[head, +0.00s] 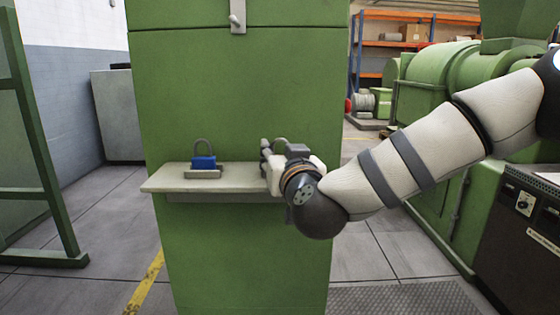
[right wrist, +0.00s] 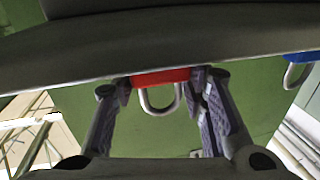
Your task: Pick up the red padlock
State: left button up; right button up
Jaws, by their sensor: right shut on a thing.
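The red padlock (right wrist: 160,77) shows in the right wrist view, with its grey shackle pointing down in that picture. It sits between the two fingers of my right gripper (right wrist: 165,95), which is shut on it. The padlock is right at the edge of the pale shelf (right wrist: 100,52); I cannot tell whether it still touches the shelf. In the head view my right gripper (head: 268,157) is at the right end of the shelf (head: 225,179) and hides the red padlock's body. My left gripper is not in view.
A blue padlock (head: 203,162) stands on a small base on the shelf's left part, and it also shows in the right wrist view (right wrist: 300,57). The shelf is fixed to a green cabinet (head: 240,90). A green frame (head: 40,150) stands left, green machines (head: 450,90) right.

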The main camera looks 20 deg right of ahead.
jog(key=shift+r, duration=0.1)
jog(key=r, duration=0.3)
jog(key=s+r+p, duration=0.1)
jog(key=shift+d+r, duration=0.1)
jog(key=shift+r, duration=0.3)
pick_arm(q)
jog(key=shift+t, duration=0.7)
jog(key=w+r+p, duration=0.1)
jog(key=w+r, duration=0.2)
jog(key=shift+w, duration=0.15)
pick_arm(e)
jog(key=s+d+r, duration=0.4)
jog(key=s+r, duration=0.4)
jog(key=s, duration=0.4)
jog(key=shift+s, duration=0.2)
